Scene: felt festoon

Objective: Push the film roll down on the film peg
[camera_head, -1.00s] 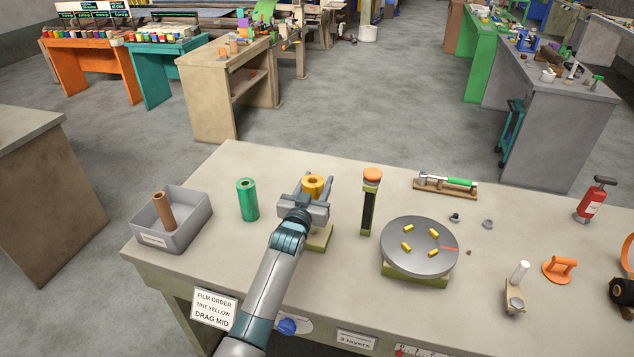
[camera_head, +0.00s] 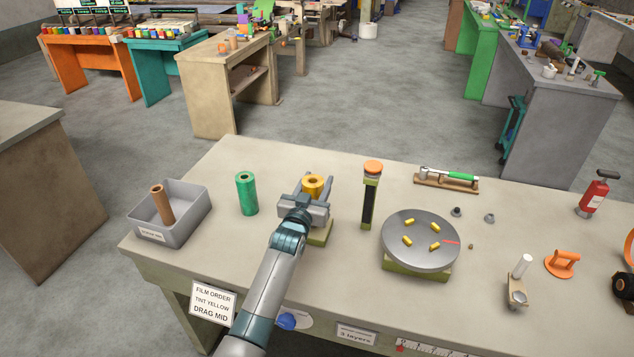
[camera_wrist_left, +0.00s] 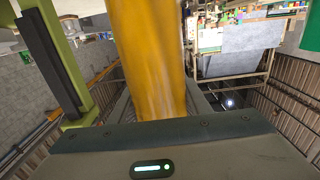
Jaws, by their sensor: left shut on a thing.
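The yellow film roll (camera_head: 313,181) stands upright over a small olive base (camera_head: 321,236) on the bench. My left gripper (camera_head: 306,196) is around the roll and shut on it. In the left wrist view the yellow roll (camera_wrist_left: 150,60) fills the middle, between the fingers. The film peg is hidden by the roll and gripper, so how far down the roll sits cannot be told. My right gripper is not in view.
A green roll (camera_head: 246,194) stands to the left, and a grey bin (camera_head: 190,226) holds a brown tube. An orange-topped post (camera_head: 371,190) stands close on the right, then a round turntable (camera_head: 420,255) with yellow pieces. A sign (camera_head: 211,305) reads tint yellow, drag mid.

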